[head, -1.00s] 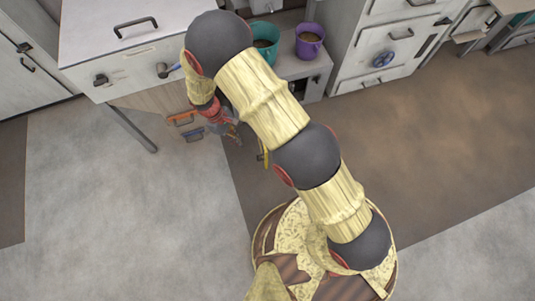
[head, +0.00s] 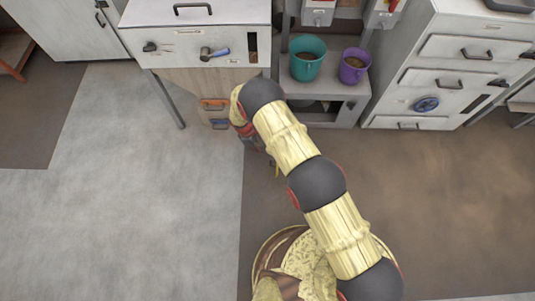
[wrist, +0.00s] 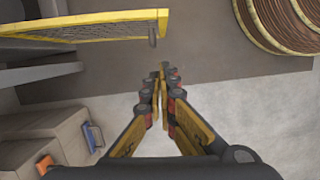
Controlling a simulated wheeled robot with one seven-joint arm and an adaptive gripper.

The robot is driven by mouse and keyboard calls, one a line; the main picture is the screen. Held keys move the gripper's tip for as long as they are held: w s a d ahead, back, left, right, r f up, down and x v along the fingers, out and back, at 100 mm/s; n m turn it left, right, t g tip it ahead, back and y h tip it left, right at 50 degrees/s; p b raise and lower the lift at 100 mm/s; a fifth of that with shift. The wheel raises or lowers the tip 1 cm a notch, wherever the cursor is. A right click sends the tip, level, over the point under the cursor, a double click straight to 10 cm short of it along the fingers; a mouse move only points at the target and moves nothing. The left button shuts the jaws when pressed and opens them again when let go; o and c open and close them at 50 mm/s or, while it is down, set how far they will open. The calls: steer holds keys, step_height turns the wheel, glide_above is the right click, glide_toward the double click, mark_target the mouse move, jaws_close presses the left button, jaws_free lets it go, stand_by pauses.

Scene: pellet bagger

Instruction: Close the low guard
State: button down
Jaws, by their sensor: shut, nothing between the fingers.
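The low guard (wrist: 85,24) is a yellow-framed mesh panel at the upper left of the wrist view. It juts out, and a short grey handle (wrist: 152,36) hangs near its free end. In the head view, only a small yellow sliver (head: 276,169) that may be the guard shows beside my arm. My gripper (wrist: 163,78) is shut and empty in the wrist view. Its tips appear just below and right of the handle in the picture, apart from it. In the head view, my arm mostly hides the gripper.
Drawer fronts with an orange handle (wrist: 44,164) and a blue handle (wrist: 89,138) are at lower left. In the head view, teal (head: 308,58) and purple (head: 353,66) buckets stand on a low shelf, right of the white machine (head: 190,45). Floor to the left is clear.

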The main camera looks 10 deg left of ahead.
steer(key=d+f+b, duration=0.4)
steer(key=d+f, duration=0.2)
steer(key=f, duration=0.3)
steer(key=shift+w+f, duration=0.15)
steer(key=shift+w, duration=0.3)
steer(key=shift+d, duration=0.2)
